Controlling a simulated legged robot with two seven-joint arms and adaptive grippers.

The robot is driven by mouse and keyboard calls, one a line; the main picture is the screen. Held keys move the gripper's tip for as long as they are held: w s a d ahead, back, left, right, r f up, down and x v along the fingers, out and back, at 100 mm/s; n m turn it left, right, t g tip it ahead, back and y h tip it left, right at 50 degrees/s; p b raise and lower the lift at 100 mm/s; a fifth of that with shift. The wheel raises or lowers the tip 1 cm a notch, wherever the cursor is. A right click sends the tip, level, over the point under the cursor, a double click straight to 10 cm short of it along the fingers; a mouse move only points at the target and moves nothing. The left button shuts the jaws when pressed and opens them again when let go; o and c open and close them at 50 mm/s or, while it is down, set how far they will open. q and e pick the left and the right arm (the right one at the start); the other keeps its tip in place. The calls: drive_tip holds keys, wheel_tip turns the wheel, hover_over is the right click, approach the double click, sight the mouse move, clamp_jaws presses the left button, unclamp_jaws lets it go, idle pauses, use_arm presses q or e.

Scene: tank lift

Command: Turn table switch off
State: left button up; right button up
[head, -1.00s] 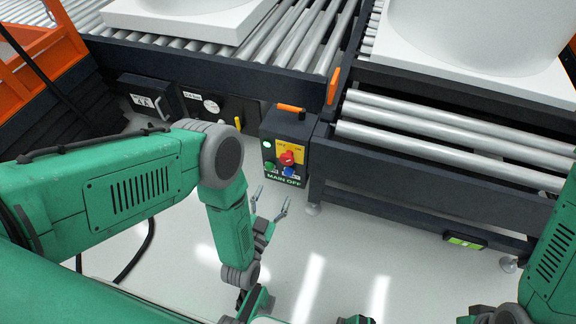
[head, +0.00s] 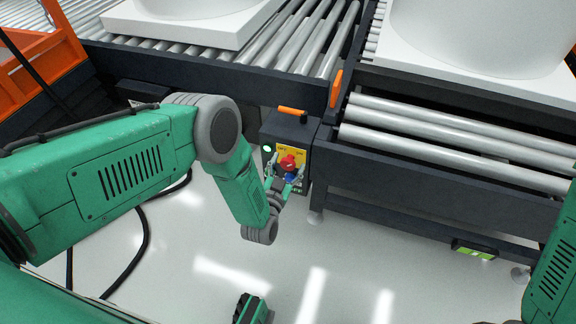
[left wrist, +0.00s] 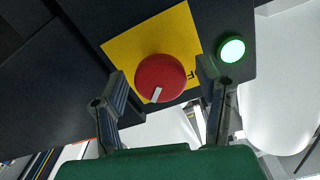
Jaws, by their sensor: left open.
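The table switch is a red round knob (head: 288,162) on a yellow plate, on the front of a dark control box (head: 283,127). In the left wrist view the red knob (left wrist: 160,78) has a white mark pointing down and slightly left. Part of a black label shows on the yellow plate (left wrist: 122,52), near the right finger. My left gripper (head: 284,173) is open in front of the box, its fingers on either side of the knob. The left wrist view shows the fingers (left wrist: 160,75) apart from the knob. My right gripper is out of view.
A lit green lamp (left wrist: 231,49) sits beside the plate. Roller conveyors (head: 440,125) run behind and to the right, carrying large white objects.

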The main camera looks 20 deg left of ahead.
use_arm(q)
drive_tip(key=c, duration=1.2)
